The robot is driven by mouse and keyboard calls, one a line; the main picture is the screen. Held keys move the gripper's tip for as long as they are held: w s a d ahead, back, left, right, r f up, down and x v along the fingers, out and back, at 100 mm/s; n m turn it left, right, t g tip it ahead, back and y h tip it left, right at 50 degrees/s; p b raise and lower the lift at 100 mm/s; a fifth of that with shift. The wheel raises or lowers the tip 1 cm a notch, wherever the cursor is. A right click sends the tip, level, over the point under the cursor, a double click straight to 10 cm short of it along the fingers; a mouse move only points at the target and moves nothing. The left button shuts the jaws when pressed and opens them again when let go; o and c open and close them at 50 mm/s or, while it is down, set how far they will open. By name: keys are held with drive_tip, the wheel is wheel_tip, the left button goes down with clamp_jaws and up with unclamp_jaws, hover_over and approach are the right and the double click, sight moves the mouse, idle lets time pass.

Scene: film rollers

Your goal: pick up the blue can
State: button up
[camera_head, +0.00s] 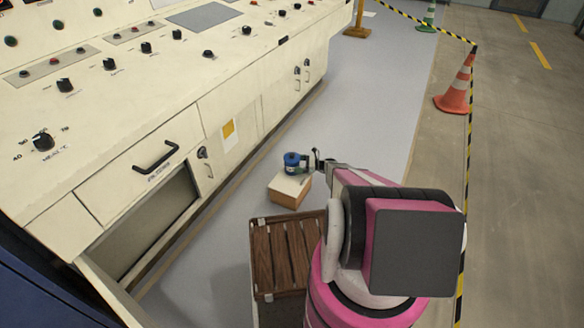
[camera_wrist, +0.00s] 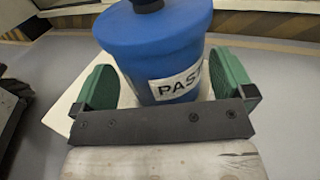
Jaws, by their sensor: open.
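The blue can (camera_head: 292,162) stands on a small box with a pale top (camera_head: 289,189) in the head view. The can's lower front is hidden behind the gripper's dark bar.
A long cream control console (camera_head: 180,110) with knobs and drawers runs along the left. A wooden slatted stool (camera_head: 284,252) stands nearer me, beside my arm. An orange cone (camera_head: 457,88) and striped tape line the right. Grey floor (camera_head: 370,110) beyond the box is clear.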

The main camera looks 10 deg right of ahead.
sight(285, 158)
drive_tip(key=shift+x, duration=1.45)
drive_tip(key=c, duration=0.7)
drive_tip(key=shift+o, duration=0.2)
drive_tip(key=shift+r, duration=0.15)
drive_tip(key=shift+r, duration=0.6)
wheel_tip(285, 158, up, 3)
drive_tip(key=shift+f, duration=0.15)
drive_tip(key=s+a+r, duration=0.4)
drive_tip(key=a+r, duration=0.6)
drive_tip(key=r, duration=0.2)
drive_tip(key=shift+s+a, duration=0.3)
drive_tip(key=shift+s, duration=0.1)
